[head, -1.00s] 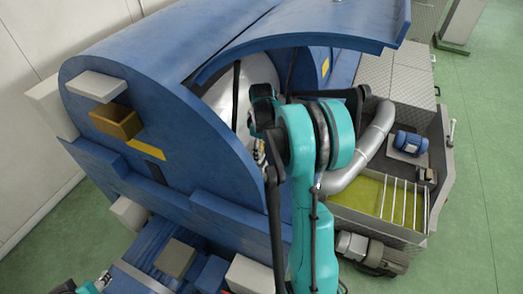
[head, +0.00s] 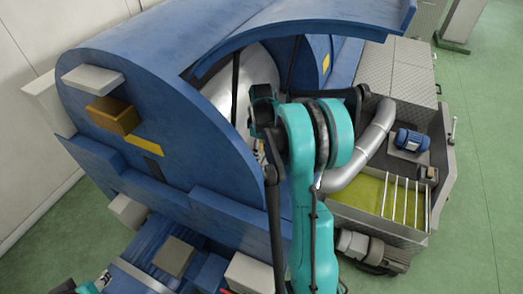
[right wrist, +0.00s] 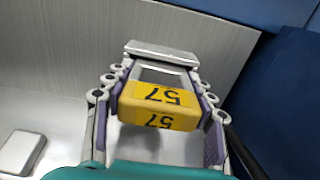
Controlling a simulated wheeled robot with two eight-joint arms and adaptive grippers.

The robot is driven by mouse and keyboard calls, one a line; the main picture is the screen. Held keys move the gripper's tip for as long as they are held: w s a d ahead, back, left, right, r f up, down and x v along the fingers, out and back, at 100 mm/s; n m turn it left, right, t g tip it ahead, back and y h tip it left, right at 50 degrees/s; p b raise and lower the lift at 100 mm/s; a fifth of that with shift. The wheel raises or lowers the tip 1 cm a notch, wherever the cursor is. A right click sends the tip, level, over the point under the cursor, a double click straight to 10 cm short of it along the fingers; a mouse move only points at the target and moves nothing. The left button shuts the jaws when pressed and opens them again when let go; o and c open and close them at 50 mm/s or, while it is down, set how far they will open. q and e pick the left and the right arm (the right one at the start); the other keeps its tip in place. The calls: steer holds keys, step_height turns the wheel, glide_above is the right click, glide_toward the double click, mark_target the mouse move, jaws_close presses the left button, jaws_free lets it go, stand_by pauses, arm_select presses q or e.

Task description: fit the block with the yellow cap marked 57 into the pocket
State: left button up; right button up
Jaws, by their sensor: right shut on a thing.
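The block with the yellow cap marked 57 (right wrist: 158,106) is held between the fingers of my right gripper (right wrist: 158,100) in the right wrist view. The purple-grey fingers press on its two sides. Just beyond the cap is a grey metal frame (right wrist: 162,50) with a recess, perhaps the pocket. I cannot tell whether the block touches it or is inside it. In the head view my right gripper (head: 261,152) is mostly hidden in the blue machine's opening, and the block is not clear there. A teal part of my left arm shows at the bottom left; its jaws are not clear.
The blue machine (head: 110,150) has a raised curved cover (head: 320,20) over the opening and a silvery drum (head: 232,85) inside. A pale plate (right wrist: 22,152) lies on the metal surface. A blue wall (right wrist: 285,100) stands close on the right.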

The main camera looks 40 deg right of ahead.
steer(key=o, duration=1.4)
step_height(320, 180, up, 12)
